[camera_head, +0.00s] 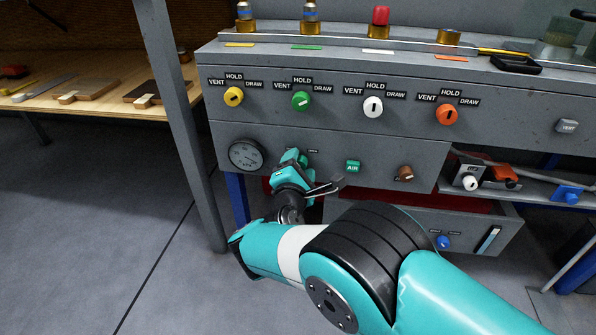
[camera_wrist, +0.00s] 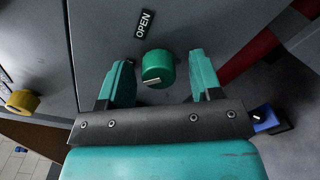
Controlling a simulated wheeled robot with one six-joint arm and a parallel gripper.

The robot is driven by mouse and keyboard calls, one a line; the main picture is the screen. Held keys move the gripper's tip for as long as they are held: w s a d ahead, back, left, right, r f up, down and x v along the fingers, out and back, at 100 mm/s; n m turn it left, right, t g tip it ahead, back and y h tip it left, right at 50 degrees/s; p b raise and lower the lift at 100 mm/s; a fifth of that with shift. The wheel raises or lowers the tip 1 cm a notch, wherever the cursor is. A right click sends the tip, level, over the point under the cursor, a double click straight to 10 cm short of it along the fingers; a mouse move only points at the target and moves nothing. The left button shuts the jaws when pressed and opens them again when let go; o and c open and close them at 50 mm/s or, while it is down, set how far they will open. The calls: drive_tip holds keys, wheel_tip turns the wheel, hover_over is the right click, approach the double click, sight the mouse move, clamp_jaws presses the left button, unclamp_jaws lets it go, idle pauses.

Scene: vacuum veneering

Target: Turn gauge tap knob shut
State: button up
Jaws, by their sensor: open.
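The gauge tap knob, a round green knob (camera_wrist: 157,69) with a pale pointer mark, stands on the grey panel below the word OPEN in the wrist view. My gripper (camera_wrist: 161,77) is open, with one teal finger on each side of the knob and visible gaps between. In the head view my gripper (camera_head: 296,165) is at the lower panel, right of the round gauge (camera_head: 246,155). There it largely hides the knob and its label.
Yellow (camera_head: 233,97), green (camera_head: 301,101), white (camera_head: 373,107) and orange (camera_head: 446,114) knobs line the panel above. A green AIR button (camera_head: 352,166) and a brown knob (camera_head: 405,173) are to the right. A grey post (camera_head: 182,120) stands left of my arm.

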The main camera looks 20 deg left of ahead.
drive_tip(key=b+v, duration=0.9)
drive_tip(key=v, duration=0.8)
drive_tip(key=shift+s, duration=0.15)
drive_tip(key=shift+a, duration=0.1)
